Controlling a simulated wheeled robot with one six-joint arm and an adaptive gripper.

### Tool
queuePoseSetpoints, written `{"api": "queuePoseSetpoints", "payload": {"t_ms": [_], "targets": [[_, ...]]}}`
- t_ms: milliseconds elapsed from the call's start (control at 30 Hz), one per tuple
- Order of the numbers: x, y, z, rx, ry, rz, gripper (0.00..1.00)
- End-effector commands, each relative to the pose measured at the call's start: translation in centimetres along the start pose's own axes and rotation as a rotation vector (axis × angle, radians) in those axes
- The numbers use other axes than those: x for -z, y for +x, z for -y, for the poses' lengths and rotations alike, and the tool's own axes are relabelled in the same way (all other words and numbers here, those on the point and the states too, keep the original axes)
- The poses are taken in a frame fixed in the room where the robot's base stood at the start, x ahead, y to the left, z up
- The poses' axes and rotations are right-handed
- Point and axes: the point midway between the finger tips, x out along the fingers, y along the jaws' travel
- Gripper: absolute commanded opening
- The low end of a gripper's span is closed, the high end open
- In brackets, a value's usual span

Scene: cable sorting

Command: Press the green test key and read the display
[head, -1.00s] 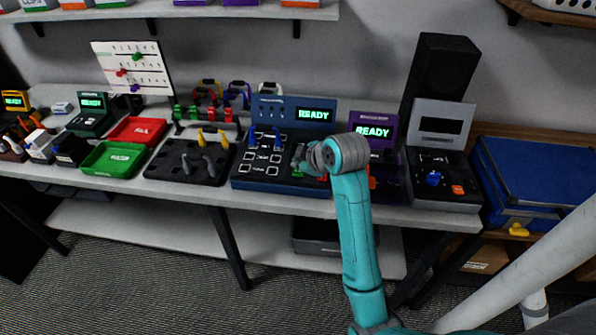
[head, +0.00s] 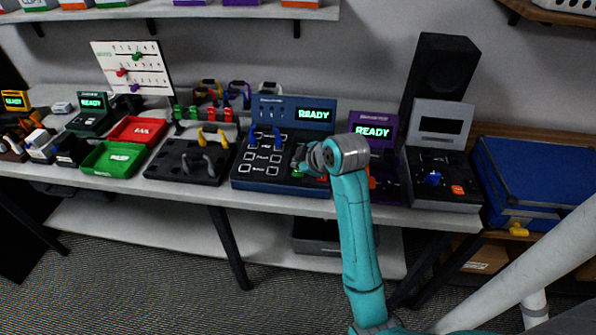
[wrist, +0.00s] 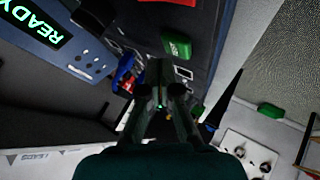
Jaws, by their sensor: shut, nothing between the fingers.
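The blue tester (head: 273,184) stands on the bench, its upright display (head: 315,114) lit with READY in green. The display also shows tilted in the wrist view (wrist: 45,18). The green test key (wrist: 176,45) is on the dark tester top, just beyond my fingertips in the wrist view. In the head view the green key (head: 297,174) shows only as a small patch below my gripper (head: 299,160). My gripper (wrist: 160,88) is shut and empty, above the tester. I cannot tell whether the fingertips touch the key.
A blue cable (wrist: 122,70) lies on the tester beside a red part (wrist: 128,85). To the right are a purple device (head: 373,130) showing READY and a grey device (head: 440,190) with a dark screen. Left are a dark cable rack (head: 185,170), green tray (head: 112,160) and red tray (head: 137,130).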

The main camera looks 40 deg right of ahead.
Motion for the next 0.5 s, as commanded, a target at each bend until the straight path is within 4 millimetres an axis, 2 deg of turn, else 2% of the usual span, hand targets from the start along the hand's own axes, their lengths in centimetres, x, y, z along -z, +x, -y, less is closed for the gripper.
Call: {"api": "queuePoseSetpoints", "payload": {"t_ms": [500], "targets": [[-0.37, 0.49, 0.37, 0.0, 0.0, 0.0, 0.0]]}}
